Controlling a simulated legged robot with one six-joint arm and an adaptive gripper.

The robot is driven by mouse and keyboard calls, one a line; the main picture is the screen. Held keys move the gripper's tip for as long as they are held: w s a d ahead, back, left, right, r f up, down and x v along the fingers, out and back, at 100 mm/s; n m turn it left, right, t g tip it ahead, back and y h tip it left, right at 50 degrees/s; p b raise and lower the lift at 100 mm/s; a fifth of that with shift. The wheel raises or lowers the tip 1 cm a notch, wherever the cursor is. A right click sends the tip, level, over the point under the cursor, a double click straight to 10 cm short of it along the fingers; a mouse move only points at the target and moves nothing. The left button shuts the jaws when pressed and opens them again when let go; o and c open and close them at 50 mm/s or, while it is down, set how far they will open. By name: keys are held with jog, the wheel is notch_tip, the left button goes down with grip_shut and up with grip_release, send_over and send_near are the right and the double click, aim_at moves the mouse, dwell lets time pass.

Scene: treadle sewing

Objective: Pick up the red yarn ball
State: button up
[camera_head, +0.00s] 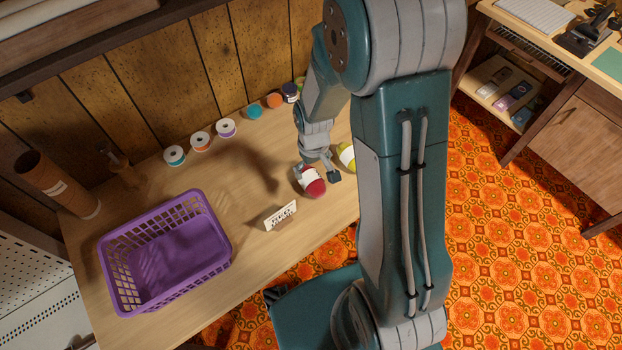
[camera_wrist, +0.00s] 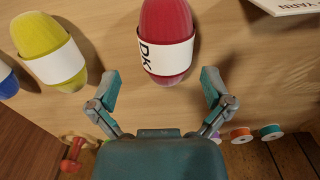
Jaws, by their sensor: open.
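The red yarn ball (camera_head: 309,181) with a white paper band lies on the wooden table near its front edge. In the wrist view the red yarn ball (camera_wrist: 167,70) is at the top middle, its band reading "DK". My gripper (camera_head: 318,175) is just above and behind it in the head view, partly overlapping it. In the wrist view my gripper (camera_wrist: 160,88) is open, one finger to each side of the ball's lower end. I see no contact between the fingers and the ball.
A yellow yarn ball (camera_wrist: 50,52) lies close beside the red one, with a blue ball (camera_wrist: 6,80) beyond. A white yarn sign (camera_head: 279,216) and a purple basket (camera_head: 222,240) stand to the left. Thread spools (camera_head: 200,140) line the back.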

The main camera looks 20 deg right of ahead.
aim_at(311, 181)
jog(key=shift+d+f, duration=0.1)
jog(key=shift+f, duration=0.2)
jog(key=f, duration=0.2)
jog(key=a+f, duration=0.1)
jog(key=f, duration=0.2)
jog(key=shift+s+a, duration=0.1)
jog(key=shift+s, duration=0.05)
jog(key=shift+d, duration=0.2)
jog(key=shift+c, duration=0.3)
jog(key=c, duration=0.9)
